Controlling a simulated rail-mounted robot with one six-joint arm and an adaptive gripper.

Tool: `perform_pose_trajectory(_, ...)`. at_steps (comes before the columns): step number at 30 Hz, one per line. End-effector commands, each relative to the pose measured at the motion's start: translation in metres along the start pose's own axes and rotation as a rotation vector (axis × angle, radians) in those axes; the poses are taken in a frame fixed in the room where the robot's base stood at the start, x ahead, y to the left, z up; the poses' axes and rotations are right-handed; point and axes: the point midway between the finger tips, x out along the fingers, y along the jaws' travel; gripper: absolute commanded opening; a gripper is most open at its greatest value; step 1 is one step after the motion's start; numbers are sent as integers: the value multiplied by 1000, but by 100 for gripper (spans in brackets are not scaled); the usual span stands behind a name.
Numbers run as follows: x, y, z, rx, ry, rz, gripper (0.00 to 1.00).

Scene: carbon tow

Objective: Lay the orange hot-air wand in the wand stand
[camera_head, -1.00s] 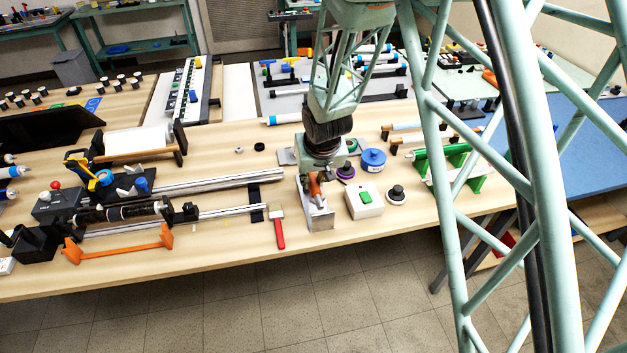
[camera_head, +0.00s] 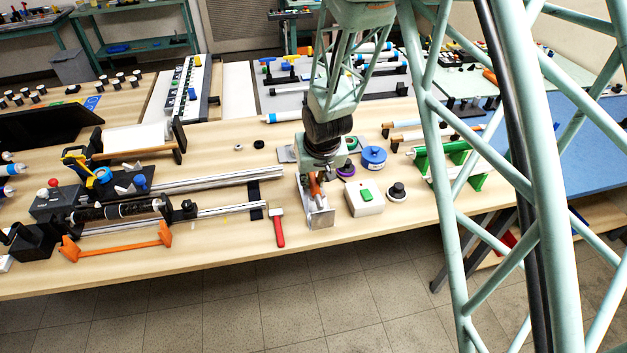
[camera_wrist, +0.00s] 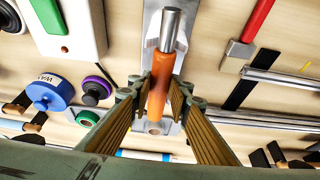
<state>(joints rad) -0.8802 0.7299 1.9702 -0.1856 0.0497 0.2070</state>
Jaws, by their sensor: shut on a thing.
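The orange hot-air wand (camera_wrist: 160,105) has a bare metal nozzle (camera_wrist: 170,30). In the wrist view my gripper (camera_wrist: 160,92) is shut on its orange handle, one finger on each side. In the head view the wand (camera_head: 315,185) is a small orange patch below my gripper (camera_head: 317,176), mostly hidden. The wand stand (camera_head: 319,217) is a grey metal bracket at the table's front edge. In the wrist view the stand (camera_wrist: 150,28) shows behind the wand. The wand lines up with it, but I cannot tell whether it rests in it.
A white box with a green button (camera_head: 364,203) stands close right of the stand. A blue spool (camera_head: 374,157) and a dark round knob (camera_head: 397,192) are to the right. Metal rails (camera_head: 215,183) lie further left.

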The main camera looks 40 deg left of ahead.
Motion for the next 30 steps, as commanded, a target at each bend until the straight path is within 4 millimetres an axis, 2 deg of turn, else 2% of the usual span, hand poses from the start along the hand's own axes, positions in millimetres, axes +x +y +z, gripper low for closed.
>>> perform_pose_trajectory(3,2,0,0,0,0,0,5)
perform_pose_trajectory(4,1,0,0,0,0,0,20)
perform_pose_trajectory(9,1,0,0,0,0,0,33)
perform_pose_trajectory(22,-1,0,0,0,0,0,33)
perform_pose_trajectory(30,-16,0,-1,0,2,0,33)
